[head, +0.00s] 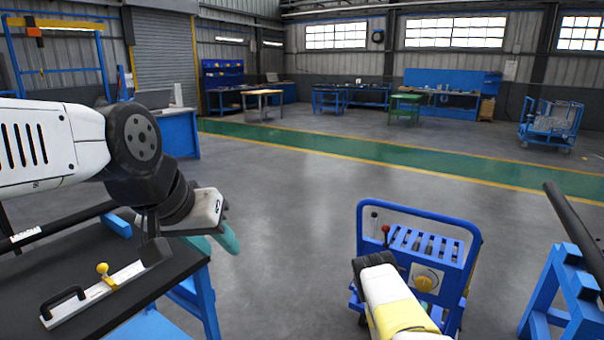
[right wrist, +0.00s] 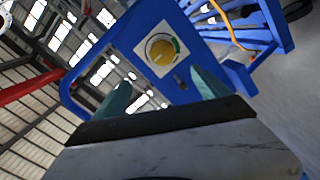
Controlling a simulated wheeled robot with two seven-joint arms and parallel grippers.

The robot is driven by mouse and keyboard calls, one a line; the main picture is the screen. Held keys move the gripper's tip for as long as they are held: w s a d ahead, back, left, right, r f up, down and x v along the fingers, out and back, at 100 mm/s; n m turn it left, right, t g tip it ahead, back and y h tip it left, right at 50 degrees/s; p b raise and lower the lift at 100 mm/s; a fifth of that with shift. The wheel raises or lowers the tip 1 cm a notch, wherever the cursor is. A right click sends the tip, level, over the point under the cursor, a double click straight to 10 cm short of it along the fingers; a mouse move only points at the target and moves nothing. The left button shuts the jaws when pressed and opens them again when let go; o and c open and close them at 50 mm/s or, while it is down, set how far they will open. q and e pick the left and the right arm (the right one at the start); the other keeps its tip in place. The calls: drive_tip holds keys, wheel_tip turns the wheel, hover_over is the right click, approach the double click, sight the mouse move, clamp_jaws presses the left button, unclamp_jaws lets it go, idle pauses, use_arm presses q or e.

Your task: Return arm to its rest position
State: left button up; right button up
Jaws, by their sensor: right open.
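My right arm (head: 392,300), white and yellow, reaches forward from the bottom of the head view to the blue cart (head: 469,250). Its gripper is hidden there. In the right wrist view my right gripper (right wrist: 160,88) has its two teal fingers apart with nothing between them. The cart's white panel with a yellow dial (right wrist: 160,54) shows beyond the fingers. My left arm (head: 50,145) comes in from the left, bent downward. My left gripper (head: 217,240) hangs by the right edge of the black-topped table (head: 130,312); its finger gap is unclear.
A white bar with a black handle and yellow knob (head: 103,268) lies on the table. A dark pipe (head: 572,225) rests on a blue stand (head: 562,285) at right. The grey floor (head: 290,220) between table and cart is clear. Workbenches stand far back.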

drive_tip(key=w+a+r+m+g+y, duration=0.1)
drive_tip(key=w+r+m+g, duration=0.15)
drive_tip(key=w+r, duration=0.4)
drive_tip(key=w+a+r+m+g+y, duration=0.1)
drive_tip(key=w+r+m, duration=0.25)
drive_tip(key=r, duration=0.65)
drive_tip(key=s+a+r+y, duration=0.25)
drive_tip(key=a+r, duration=0.35)
drive_tip(key=r, duration=0.5)
drive_tip(key=s+a+r+y, duration=0.1)
drive_tip(key=a+r+y, duration=0.3)
drive_tip(key=r, duration=0.7)
drive_tip(key=s+a+r+g+y, duration=0.1)
drive_tip(key=s+a+r, duration=0.4)
drive_tip(key=s+r, duration=0.25)
drive_tip(key=s+a+r+g+y, duration=0.2)
drive_tip(key=s+a+r, duration=0.35)
drive_tip(key=s, duration=0.35)
drive_tip(key=s+a+r+n+g, duration=0.1)
drive_tip(key=s+a+r+g, duration=0.1)
drive_tip(key=s, duration=1.9)
drive_tip(key=shift+s, duration=0.15)
